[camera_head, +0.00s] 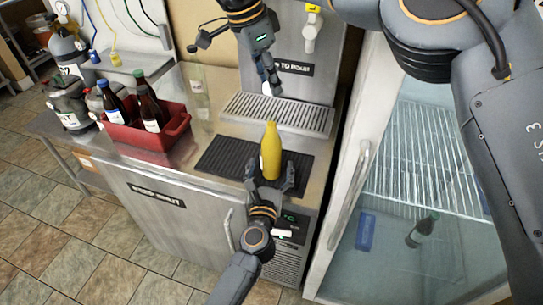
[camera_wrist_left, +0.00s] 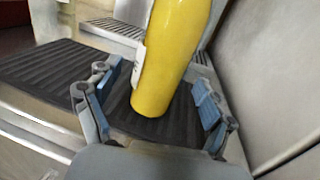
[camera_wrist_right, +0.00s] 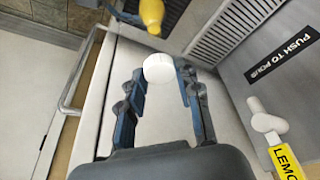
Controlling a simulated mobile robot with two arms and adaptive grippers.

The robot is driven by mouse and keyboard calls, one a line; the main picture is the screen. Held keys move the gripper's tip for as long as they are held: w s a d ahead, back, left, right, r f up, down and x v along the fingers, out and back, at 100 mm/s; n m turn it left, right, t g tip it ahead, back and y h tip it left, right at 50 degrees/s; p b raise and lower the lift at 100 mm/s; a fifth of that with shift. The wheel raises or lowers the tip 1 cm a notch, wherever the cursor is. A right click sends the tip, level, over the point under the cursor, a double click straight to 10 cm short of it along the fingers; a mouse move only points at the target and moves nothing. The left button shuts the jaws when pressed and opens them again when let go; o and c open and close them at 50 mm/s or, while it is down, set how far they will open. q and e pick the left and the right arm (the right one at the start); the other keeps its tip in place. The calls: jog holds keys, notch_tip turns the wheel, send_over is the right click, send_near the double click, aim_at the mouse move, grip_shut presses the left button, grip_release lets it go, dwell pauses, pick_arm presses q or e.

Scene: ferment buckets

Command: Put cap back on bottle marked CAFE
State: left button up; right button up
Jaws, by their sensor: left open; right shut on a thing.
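A yellow bottle (camera_head: 270,150) stands upright on the black ribbed mat (camera_head: 222,155) on the steel counter. Its white label is seen edge-on in the left wrist view, and I cannot read it. My left gripper (camera_head: 270,172) is open, with its fingers on either side of the bottle's lower part; the left wrist view shows gaps between them and the bottle (camera_wrist_left: 172,55). My right gripper (camera_head: 268,84) is shut on a white cap (camera_wrist_right: 159,68), held at its fingertips above and behind the bottle. The bottle's top shows in the right wrist view (camera_wrist_right: 152,14).
A red crate (camera_head: 160,148) with several dark bottles stands left on the counter, a clear bottle (camera_head: 197,85) behind it. A drip grate (camera_head: 275,114) and dispenser (camera_head: 325,75) lie behind the mat. A glass-door fridge (camera_head: 350,195) stands close on the right.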

pick_arm(q)
jog(key=shift+w+d, duration=0.15)
jog(key=shift+w, duration=1.05)
jog(key=shift+c, duration=0.4)
grip_shut()
pick_arm(e)
send_over(269, 129)
jog(key=w, duration=0.1)
jog(key=shift+f, duration=2.45)
jog(key=shift+f, duration=0.9)
jog(key=shift+f, duration=0.55)
